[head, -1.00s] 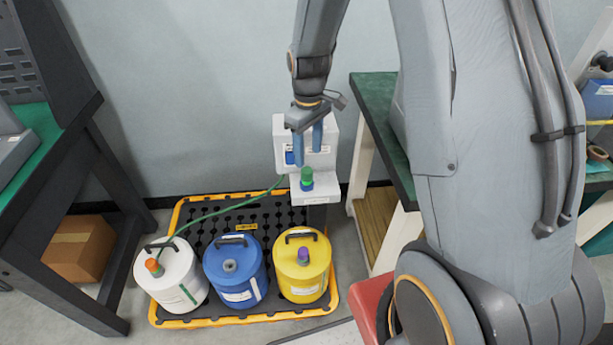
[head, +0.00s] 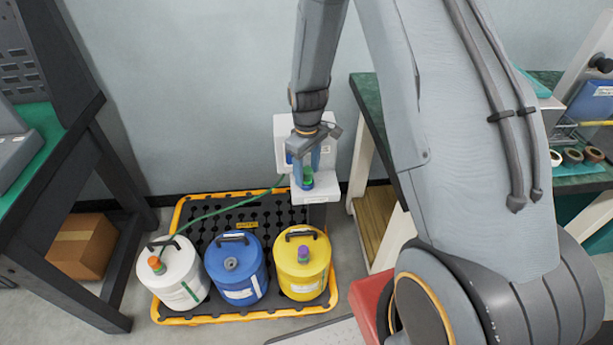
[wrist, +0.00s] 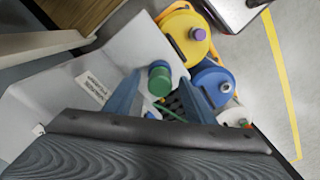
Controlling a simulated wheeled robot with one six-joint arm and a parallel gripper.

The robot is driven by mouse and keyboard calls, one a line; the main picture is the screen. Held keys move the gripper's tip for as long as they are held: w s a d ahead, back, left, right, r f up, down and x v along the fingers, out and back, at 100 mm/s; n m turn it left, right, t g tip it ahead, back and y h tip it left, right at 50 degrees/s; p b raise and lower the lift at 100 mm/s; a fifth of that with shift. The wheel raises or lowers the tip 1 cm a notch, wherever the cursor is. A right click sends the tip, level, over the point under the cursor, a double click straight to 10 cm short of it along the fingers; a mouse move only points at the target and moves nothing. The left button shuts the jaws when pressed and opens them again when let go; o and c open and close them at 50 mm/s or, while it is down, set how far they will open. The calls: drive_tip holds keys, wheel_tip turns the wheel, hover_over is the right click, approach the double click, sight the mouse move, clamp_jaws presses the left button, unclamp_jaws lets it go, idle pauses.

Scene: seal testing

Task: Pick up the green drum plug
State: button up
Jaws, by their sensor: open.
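The green drum plug (head: 308,171) stands upright on the ledge of the white wall unit (head: 325,188), with a blue part beneath it. In the wrist view the green plug (wrist: 160,84) shows between my two blue fingers, nearer the left one. My gripper (head: 306,174) is open and pointing down, with its fingers on either side of the plug. My gripper also shows in the wrist view (wrist: 163,84), and nothing is clamped in it. I cannot tell whether a finger touches the plug.
White (head: 182,279), blue (head: 236,274) and yellow (head: 302,270) drums stand on a yellow-rimmed black pallet (head: 172,318) below. The white drum has an orange plug, the yellow a purple one. A green hose (head: 230,207) runs toward the wall unit. A green-topped bench (head: 385,125) stands right.

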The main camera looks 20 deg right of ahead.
drive_tip(key=c, duration=1.2)
drive_tip(key=shift+r, duration=0.1)
